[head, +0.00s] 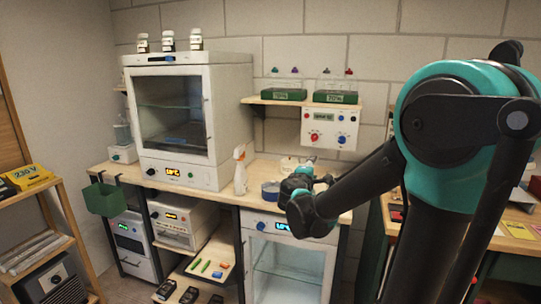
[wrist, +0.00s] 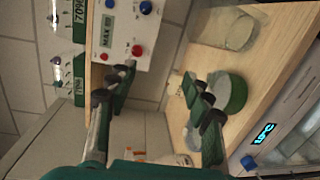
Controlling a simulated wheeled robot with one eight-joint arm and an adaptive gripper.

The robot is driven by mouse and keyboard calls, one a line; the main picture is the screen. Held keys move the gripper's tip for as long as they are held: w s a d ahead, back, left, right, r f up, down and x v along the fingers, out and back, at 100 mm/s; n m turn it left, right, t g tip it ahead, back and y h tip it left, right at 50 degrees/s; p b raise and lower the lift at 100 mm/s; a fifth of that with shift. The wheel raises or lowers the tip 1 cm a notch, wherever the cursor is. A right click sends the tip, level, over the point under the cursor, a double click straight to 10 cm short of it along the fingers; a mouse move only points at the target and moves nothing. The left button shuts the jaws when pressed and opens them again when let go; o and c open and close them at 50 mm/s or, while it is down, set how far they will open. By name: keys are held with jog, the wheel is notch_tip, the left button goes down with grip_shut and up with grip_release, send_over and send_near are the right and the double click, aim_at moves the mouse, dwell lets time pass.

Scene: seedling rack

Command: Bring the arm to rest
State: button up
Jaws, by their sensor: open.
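My arm reaches in from the right in the head view, bent at a large teal joint, with its forearm sloping down to the left. My gripper (head: 298,182) is at its end, above the front part of the wooden bench (head: 262,172). In the wrist view my gripper (wrist: 162,82) has its two dark fingers spread apart, with nothing between them. The right finger appears in front of a round green container (wrist: 232,94) on the bench; I cannot tell whether they touch.
A shelf (head: 262,101) with green racks and a control box (head: 330,127) are on the back wall. A glass dish (wrist: 240,34) lies beyond the green container.

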jog(key=s+d+f+m+g, duration=0.7)
jog(key=s+d+f+m, duration=0.25)
jog(key=s+f, duration=0.5)
jog(key=s+a+f+m+g+y, duration=0.2)
jog(key=s+f+y, duration=0.1)
jog(key=s+f, duration=0.2)
jog(key=s+a+f+m+g+y, duration=0.2)
jog(key=s+f, duration=0.3)
jog(key=s, duration=0.3)
jog(key=shift+s+a+m+y, duration=0.35)
jog(key=shift+s+a+y, duration=0.05)
jog(key=shift+a+y, duration=0.4)
jog(key=shift+d, duration=0.1)
jog(key=shift+c, duration=0.2)
